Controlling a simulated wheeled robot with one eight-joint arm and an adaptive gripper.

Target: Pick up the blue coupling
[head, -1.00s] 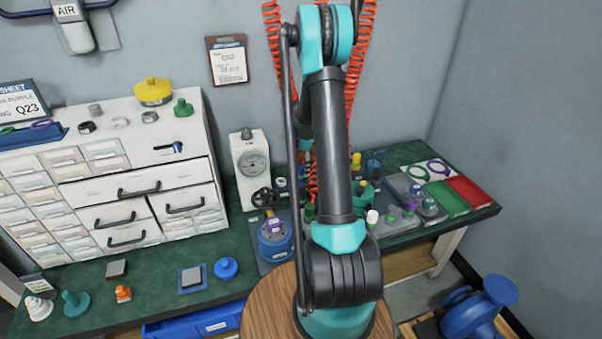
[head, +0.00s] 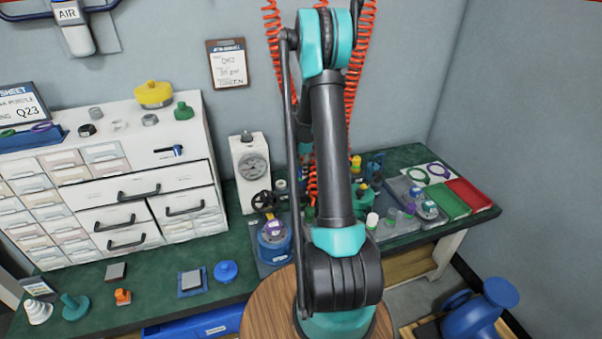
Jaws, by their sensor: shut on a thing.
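My arm stands in the middle of the head view and hides part of the bench behind it. My gripper is not visible; the upper arm covers the place where it may be. A round blue part (head: 226,271) with a knob on top lies on the green bench left of the arm. Another dark blue item (head: 375,163) shows partly at the back, just right of the arm. I cannot tell which blue part, if either, is the coupling.
A blue test fixture (head: 274,243) with a purple piece on top stands left of the arm, by a white gauge box (head: 250,168). A white drawer cabinet (head: 130,185) fills the left. Green (head: 446,203) and red (head: 470,194) trays lie at the right.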

